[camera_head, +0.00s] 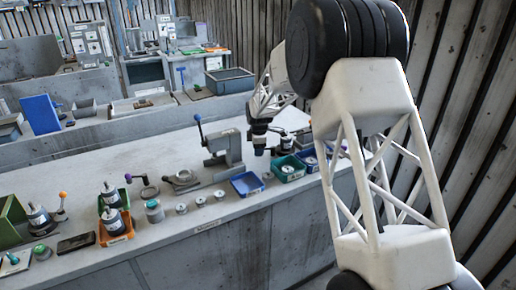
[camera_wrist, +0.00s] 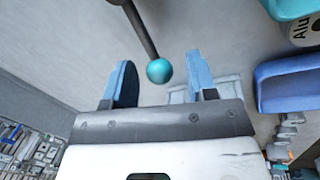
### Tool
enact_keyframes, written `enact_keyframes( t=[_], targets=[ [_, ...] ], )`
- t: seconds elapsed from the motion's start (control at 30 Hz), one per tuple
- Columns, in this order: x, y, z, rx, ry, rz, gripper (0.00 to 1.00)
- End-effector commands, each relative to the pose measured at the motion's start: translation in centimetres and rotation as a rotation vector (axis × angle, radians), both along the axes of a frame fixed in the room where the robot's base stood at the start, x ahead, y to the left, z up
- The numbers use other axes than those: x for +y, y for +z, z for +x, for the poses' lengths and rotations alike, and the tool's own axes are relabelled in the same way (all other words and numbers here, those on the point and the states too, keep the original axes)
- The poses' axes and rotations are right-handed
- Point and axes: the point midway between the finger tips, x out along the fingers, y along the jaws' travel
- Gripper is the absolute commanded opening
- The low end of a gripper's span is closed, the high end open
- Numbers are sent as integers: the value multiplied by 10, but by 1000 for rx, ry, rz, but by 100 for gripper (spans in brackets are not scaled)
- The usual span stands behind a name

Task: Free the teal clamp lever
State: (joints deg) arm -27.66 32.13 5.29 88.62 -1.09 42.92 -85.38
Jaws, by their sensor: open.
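The teal clamp lever (camera_wrist: 158,70) shows in the wrist view as a teal ball on a dark rod that enters from the top edge. Its ball lies in the gap between the blue fingertips of my gripper (camera_wrist: 160,78), nearer the middle than either finger. The fingers are apart and I see no contact with the ball. The lever's base is out of the wrist view. In the head view my gripper (camera_head: 259,148) hangs over the bench behind the blue and green bins; the lever cannot be made out clearly there.
A blue bin (camera_head: 247,185) and a green bin (camera_head: 288,172) stand at the bench's front edge near my gripper. A press with a blue-knobbed handle (camera_head: 222,150) stands to the left. Several parts and bins fill the left front; the bench's back left is clear.

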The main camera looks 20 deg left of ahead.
Motion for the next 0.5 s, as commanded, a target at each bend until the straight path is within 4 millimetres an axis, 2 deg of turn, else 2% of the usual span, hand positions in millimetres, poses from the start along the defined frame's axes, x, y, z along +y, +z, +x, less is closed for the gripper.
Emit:
enact_keyframes(
  t=[0.13, 0.4, 0.47, 0.5],
  targets=[
    [0, 0, 0, 0, 0, 0, 52],
    [0, 0, 0, 0, 0, 0, 11],
    [0, 0, 0, 0, 0, 0, 2],
    [0, 0, 0, 0, 0, 0, 0]
  ],
)
